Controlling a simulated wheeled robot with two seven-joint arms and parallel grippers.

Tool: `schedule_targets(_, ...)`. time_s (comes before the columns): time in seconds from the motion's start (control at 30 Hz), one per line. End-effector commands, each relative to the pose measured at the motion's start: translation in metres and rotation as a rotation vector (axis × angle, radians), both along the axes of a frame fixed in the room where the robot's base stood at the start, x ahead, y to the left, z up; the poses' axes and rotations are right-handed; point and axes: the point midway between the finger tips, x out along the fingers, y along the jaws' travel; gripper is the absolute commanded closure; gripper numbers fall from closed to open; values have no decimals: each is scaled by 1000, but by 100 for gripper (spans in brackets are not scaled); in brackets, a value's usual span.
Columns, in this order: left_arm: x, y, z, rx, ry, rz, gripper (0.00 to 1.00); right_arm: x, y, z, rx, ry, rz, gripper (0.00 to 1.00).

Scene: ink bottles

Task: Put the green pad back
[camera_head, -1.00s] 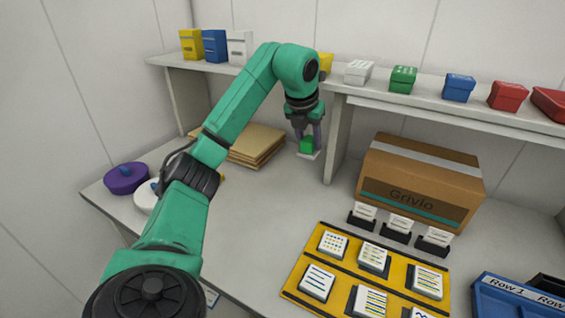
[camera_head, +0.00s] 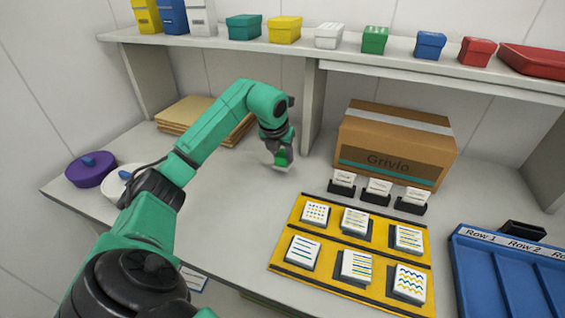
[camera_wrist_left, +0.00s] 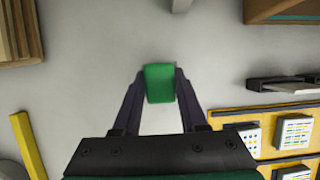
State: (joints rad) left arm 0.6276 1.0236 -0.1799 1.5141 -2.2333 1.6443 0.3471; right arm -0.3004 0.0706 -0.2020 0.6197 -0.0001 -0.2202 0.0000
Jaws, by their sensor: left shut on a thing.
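My left gripper (camera_head: 281,152) is shut on the green pad (camera_head: 283,160), low over the grey table behind the yellow board. Whether the pad touches the table I cannot tell. A white face shows on its lower side in the head view. In the left wrist view, the two fingers of my left gripper (camera_wrist_left: 160,88) press on both sides of the green pad (camera_wrist_left: 159,75). My right gripper is out of view.
A shelf (camera_head: 310,54) at the back holds coloured boxes, among them a green box (camera_head: 375,40). A cardboard box (camera_head: 392,150), a yellow board (camera_head: 345,252) with white cards and a blue tray (camera_head: 500,270) stand right.

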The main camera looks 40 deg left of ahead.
Motion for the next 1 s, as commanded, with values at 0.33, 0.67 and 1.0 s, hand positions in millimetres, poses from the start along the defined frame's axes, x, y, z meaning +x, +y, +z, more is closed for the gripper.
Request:
schedule_targets(0.33, 0, 0, -27, 0, 0, 0, 100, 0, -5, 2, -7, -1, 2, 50)
schedule_targets(0.67, 0, 0, -30, 0, 1, 0, 28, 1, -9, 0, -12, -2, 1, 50)
schedule_targets(1.0, -3, -1, -16, 0, -3, -1, 28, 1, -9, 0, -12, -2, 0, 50)
